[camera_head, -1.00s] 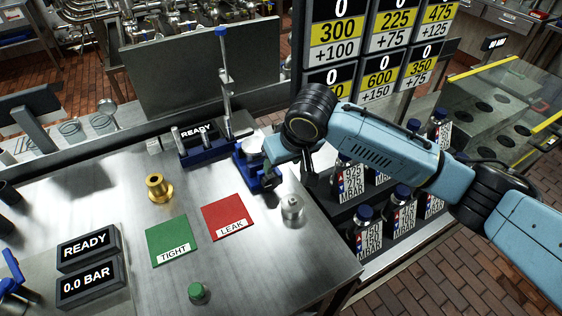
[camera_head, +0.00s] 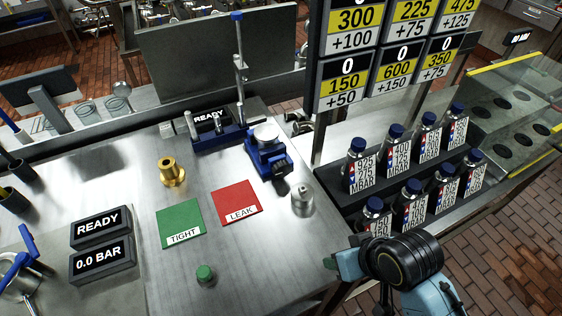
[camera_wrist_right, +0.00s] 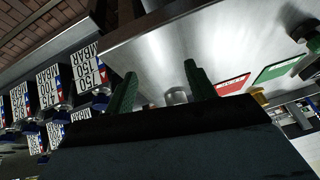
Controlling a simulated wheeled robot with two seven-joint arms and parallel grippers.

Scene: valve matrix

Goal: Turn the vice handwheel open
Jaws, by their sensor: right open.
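The blue vice (camera_head: 268,155) stands on the steel bench right of centre in the head view, with a round silvery piece (camera_head: 266,133) at its top. A dark handwheel-like part (camera_head: 282,186) shows at its near end; how far it is turned cannot be told. My right gripper (camera_head: 337,263) is at the bench's right edge, well below and right of the vice and apart from it. In the right wrist view its two green fingers (camera_wrist_right: 160,72) are spread with nothing held between them. My left gripper is not in view.
A small metal cylinder (camera_head: 302,200) stands between vice and gripper. A red LEAK pad (camera_head: 237,200), green TIGHT pad (camera_head: 180,222), brass fitting (camera_head: 172,172) and green-topped button (camera_head: 205,276) are to the left. Several labelled bottles (camera_head: 411,198) stand in a rack at right.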

